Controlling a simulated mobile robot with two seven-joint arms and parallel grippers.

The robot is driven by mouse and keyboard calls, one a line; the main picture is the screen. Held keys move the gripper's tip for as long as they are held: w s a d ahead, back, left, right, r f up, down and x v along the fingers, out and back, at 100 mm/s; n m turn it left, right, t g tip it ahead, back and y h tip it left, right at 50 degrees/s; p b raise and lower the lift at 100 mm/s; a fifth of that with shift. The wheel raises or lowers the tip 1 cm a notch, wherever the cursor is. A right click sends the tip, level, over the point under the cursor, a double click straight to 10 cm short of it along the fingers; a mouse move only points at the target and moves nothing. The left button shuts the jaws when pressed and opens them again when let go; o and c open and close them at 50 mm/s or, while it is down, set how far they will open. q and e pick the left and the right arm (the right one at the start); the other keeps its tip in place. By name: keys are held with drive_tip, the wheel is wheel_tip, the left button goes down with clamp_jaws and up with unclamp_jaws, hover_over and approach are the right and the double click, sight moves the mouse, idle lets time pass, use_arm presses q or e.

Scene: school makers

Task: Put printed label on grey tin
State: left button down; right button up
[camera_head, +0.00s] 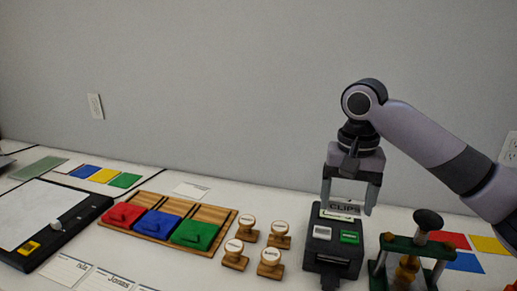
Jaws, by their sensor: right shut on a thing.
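My right gripper (348,207) is above the back of a dark label printer (318,255). Its fingers point down and it is shut on the printed label (345,209), a pale piece reading "CLIPS" between the fingertips. I cannot tell whether the label is clear of the printer's slot. The printer has a white button and a green button on top. No grey tin shows in this view. My left gripper is not in view.
A wooden tray (146,206) with red, blue and green pads lies left of centre. Several wooden stamps (270,262) stand between it and the printer. A green press-like stand (407,265) is close on the printer's right. A black-edged board (35,225) lies far left.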

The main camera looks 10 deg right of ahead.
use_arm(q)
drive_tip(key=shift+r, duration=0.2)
use_arm(e)
drive_tip(key=s+a+f+n, duration=0.3)
drive_tip(key=s+f+n, duration=0.2)
drive_tip(key=s+f, duration=0.3)
wheel_tip(320, 180, down, 3)
drive_tip(key=shift+f, duration=0.15)
